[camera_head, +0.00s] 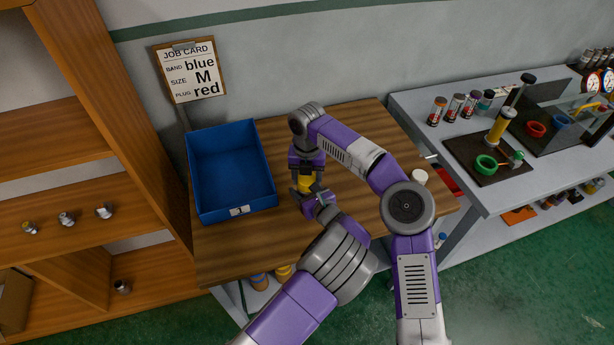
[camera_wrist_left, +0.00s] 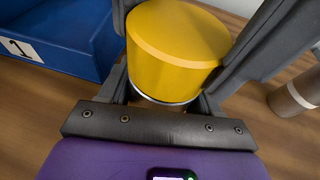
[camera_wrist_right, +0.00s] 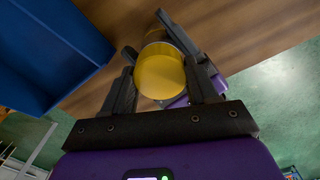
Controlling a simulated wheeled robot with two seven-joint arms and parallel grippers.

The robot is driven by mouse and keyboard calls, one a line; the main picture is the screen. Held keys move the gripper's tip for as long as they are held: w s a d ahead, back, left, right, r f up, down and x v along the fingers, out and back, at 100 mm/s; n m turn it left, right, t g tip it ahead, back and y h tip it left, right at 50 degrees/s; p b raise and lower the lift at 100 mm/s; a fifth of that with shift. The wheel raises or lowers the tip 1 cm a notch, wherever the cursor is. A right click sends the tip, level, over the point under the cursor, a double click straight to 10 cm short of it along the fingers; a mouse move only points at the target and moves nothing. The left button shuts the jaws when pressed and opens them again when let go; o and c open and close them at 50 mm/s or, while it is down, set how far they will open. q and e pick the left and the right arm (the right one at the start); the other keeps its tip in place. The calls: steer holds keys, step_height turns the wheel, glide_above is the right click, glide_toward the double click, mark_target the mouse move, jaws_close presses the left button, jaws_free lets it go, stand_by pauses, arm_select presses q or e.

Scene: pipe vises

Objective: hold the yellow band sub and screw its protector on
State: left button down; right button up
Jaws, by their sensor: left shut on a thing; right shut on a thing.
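The two pieces are roughly in line, close together.
A blue bin (camera_head: 198,212) stands left of the grippers on the wooden table (camera_head: 240,244). A pale cylinder (camera_head: 418,177) stands near the table's right side. The grey bench (camera_head: 412,106) at right carries a vise and small jars. A shelf (camera_head: 50,207) is at left.

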steer(key=m, duration=0.5)
steer(key=shift+m, duration=0.4)
steer(key=m, duration=1.7)
steer(key=o, duration=1.2)
steer(key=shift+c, duration=0.2)
